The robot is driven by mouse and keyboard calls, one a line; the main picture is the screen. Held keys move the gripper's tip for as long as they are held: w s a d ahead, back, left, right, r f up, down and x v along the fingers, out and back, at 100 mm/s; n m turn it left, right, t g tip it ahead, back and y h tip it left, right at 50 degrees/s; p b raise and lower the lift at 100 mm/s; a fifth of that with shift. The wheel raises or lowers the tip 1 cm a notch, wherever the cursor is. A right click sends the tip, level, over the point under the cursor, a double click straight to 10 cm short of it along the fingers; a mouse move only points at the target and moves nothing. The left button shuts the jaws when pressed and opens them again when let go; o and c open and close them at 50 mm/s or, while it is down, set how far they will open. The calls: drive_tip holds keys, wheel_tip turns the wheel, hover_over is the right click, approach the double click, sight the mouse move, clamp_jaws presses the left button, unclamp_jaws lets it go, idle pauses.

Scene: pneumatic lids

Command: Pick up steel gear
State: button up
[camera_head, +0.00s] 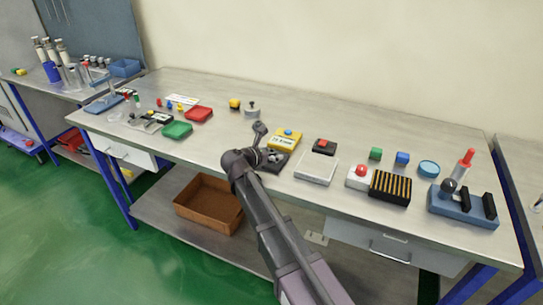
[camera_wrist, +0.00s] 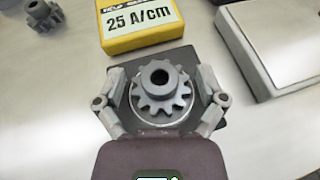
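A grey steel gear (camera_wrist: 162,100) with a raised, bored hub rests on a round light disc on a dark square base (camera_wrist: 200,62) in the wrist view. My gripper (camera_wrist: 161,84) is open, with one finger on each side of this gear. Small gaps seem to show between the fingers and the teeth. A second grey gear (camera_wrist: 42,17) lies at the top left of the wrist view; it seems to be the grey part (camera_head: 251,112) on the bench in the head view. In the head view my gripper's fingers are hard to make out near the dark base (camera_head: 272,167).
A yellow box (camera_wrist: 140,24) marked "25 A/cm" stands just beyond the base. A pale flat block (camera_head: 315,168) is to the right. A red tray (camera_head: 199,115) and a green tray (camera_head: 177,130) lie left. The back of the bench (camera_head: 340,115) is mostly clear.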

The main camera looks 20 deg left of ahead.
sight(272, 151)
drive_tip(key=c, duration=0.8)
drive_tip(key=shift+r, duration=0.25)
wheel_tip(272, 151, up, 3)
drive_tip(key=p, duration=0.3)
drive_tip(key=s+d, duration=0.2)
drive_tip(key=s, duration=0.2)
drive_tip(key=s+d+r+p, duration=0.1)
drive_tip(key=s+d, duration=0.2)
drive_tip(key=s, duration=0.2)
drive_tip(key=s+d+p, duration=0.1)
drive_tip(key=s+d, duration=0.2)
drive_tip(key=s, duration=0.1)
drive_tip(key=shift+s+d+r, duration=0.25)
drive_tip(key=shift+s, duration=0.05)
